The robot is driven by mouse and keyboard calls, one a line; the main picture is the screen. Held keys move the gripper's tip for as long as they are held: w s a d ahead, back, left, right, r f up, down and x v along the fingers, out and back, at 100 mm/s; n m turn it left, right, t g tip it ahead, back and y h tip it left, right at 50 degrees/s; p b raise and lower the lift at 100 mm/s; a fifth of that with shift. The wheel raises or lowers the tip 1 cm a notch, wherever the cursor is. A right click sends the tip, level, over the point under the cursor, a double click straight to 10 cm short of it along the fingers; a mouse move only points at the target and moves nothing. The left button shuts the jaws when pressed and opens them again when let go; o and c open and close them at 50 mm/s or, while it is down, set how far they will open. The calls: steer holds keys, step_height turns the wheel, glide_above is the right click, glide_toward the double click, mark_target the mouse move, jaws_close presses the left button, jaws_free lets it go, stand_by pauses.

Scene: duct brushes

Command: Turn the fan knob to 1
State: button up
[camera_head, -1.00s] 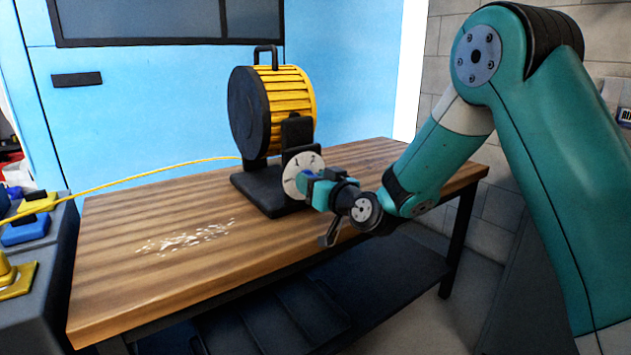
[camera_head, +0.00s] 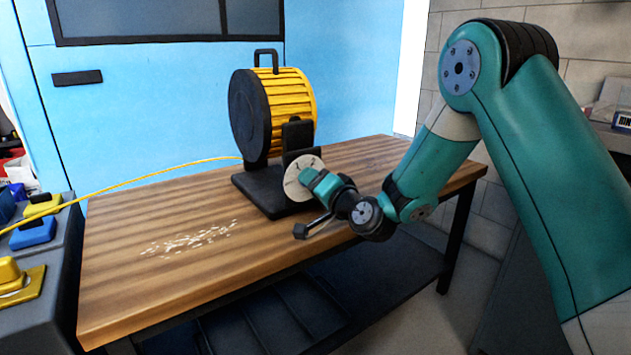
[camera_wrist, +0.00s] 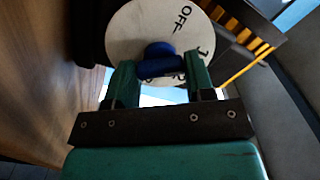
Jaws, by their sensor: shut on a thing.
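The fan (camera_head: 272,105) is a yellow-slatted drum with a black face, on a black base on the wooden table. Its round white dial (camera_head: 292,184) faces my arm; it also shows in the wrist view (camera_wrist: 135,28), with "OFF" at upper right and another mark, partly hidden, below it at the right. The blue knob (camera_wrist: 160,58) is at the dial's middle, between my fingers. My gripper (camera_wrist: 160,72) is shut on the knob, one teal finger on each side. In the head view my gripper (camera_head: 312,183) hides the knob. Which mark the knob points to cannot be told.
The table (camera_head: 130,290) has pale scraps (camera_head: 190,240) left of the fan. A yellow cable (camera_head: 150,178) runs left from the fan. A grey bench (camera_head: 45,290) with blue and yellow items stands at the left. The tabletop in front is otherwise clear.

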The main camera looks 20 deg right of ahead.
steer(key=shift+d+m, duration=0.1)
steer(key=shift+m, duration=0.5)
steer(key=o, duration=0.9)
steer(key=shift+s+f, duration=0.1)
steer(key=shift+s, duration=0.1)
steer(key=b+v, duration=1.6)
steer(key=v, duration=0.1)
